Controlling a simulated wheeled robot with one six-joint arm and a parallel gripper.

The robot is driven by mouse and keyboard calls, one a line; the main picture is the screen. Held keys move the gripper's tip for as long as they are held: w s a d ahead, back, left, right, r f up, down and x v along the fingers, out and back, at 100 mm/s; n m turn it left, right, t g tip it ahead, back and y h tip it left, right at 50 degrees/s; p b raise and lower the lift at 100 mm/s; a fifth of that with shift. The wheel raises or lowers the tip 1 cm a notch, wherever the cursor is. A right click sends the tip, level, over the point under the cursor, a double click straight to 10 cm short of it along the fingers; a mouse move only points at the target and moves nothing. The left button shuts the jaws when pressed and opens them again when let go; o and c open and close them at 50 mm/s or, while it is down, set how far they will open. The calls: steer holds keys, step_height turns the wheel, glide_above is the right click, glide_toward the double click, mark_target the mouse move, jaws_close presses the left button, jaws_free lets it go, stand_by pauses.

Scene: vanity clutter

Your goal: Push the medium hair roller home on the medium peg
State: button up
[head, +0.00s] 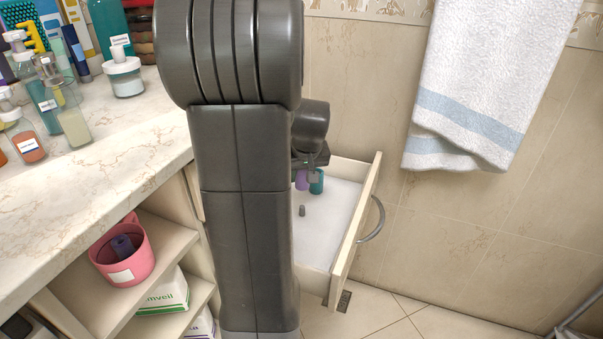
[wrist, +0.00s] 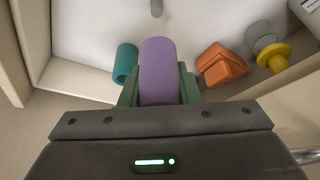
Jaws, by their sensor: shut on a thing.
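A purple hair roller (wrist: 160,68) is between the green fingers of my gripper (wrist: 160,92) in the wrist view. The gripper is shut on it. In the head view the purple roller (head: 301,180) hangs below my gripper (head: 312,165), over the back part of the open drawer. A teal roller (wrist: 124,63) stands just left of it in the wrist view, close beside the left finger; it also shows in the head view (head: 317,182). A short grey peg (head: 302,210) stands bare on the drawer floor; it also shows in the wrist view (wrist: 156,8). The purple roller's lower end and any peg under it are hidden.
The white-floored drawer (head: 340,228) has pale wooden walls around the gripper. An orange object (wrist: 222,65), a yellow piece (wrist: 275,56) and a clear cup (wrist: 262,34) lie to the right in the wrist view. A cluttered marble counter (head: 90,170) is at left.

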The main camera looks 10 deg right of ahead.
steer(key=shift+f+b, duration=2.05)
steer(key=shift+f, duration=0.9)
steer(key=shift+f+b, duration=1.35)
steer(key=shift+f, duration=0.9)
steer(key=o, duration=1)
steer(key=p+v, duration=0.5)
steer(key=v, duration=0.9)
steer(key=shift+w, duration=0.1)
